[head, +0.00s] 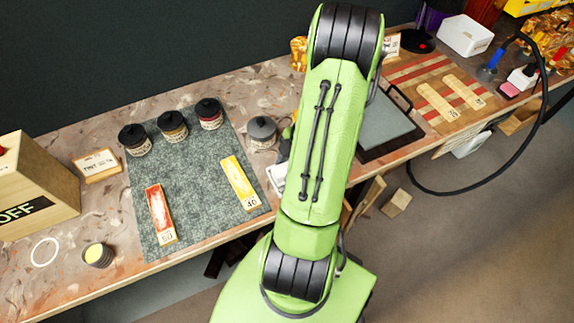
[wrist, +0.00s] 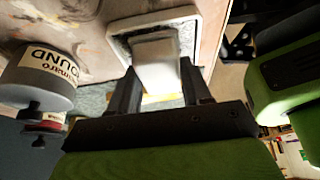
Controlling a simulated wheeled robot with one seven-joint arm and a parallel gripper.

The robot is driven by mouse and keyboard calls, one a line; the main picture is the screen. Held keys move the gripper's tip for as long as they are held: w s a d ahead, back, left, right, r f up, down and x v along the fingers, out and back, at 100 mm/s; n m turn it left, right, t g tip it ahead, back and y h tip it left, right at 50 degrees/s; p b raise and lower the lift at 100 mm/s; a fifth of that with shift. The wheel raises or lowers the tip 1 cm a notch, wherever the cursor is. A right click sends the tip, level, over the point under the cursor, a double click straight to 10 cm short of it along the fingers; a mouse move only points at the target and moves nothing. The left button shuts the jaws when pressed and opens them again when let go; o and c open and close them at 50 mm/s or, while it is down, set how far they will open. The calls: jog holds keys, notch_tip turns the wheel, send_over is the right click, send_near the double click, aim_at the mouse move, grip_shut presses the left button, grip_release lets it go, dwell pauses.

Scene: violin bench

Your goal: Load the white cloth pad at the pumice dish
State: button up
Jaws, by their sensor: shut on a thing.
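The white cloth pad (wrist: 158,65) sits between the two dark fingers of my gripper (wrist: 160,88) in the wrist view, and the gripper is shut on it. The pad's far end overlaps the pale, square-rimmed pumice dish (wrist: 122,46). I cannot tell whether pad and dish touch. In the head view the dish (head: 276,176) shows only as a white corner at the left of my green arm. The arm hides the pad and my gripper there.
A grey labelled jar (head: 262,132) stands close to the dish; it also shows in the wrist view (wrist: 42,78). A green mat (head: 195,190) holds several jars and two coloured strips. A dark-framed grey plate (head: 385,125) lies right of my arm.

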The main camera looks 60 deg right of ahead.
jog(key=shift+f+b, duration=0.55)
jog(key=shift+b, duration=0.1)
dwell(1.6)
jog(key=shift+r, duration=0.1)
jog(key=shift+r+p, duration=2.45)
jog(key=shift+r, duration=1.1)
jog(key=shift+f, duration=0.1)
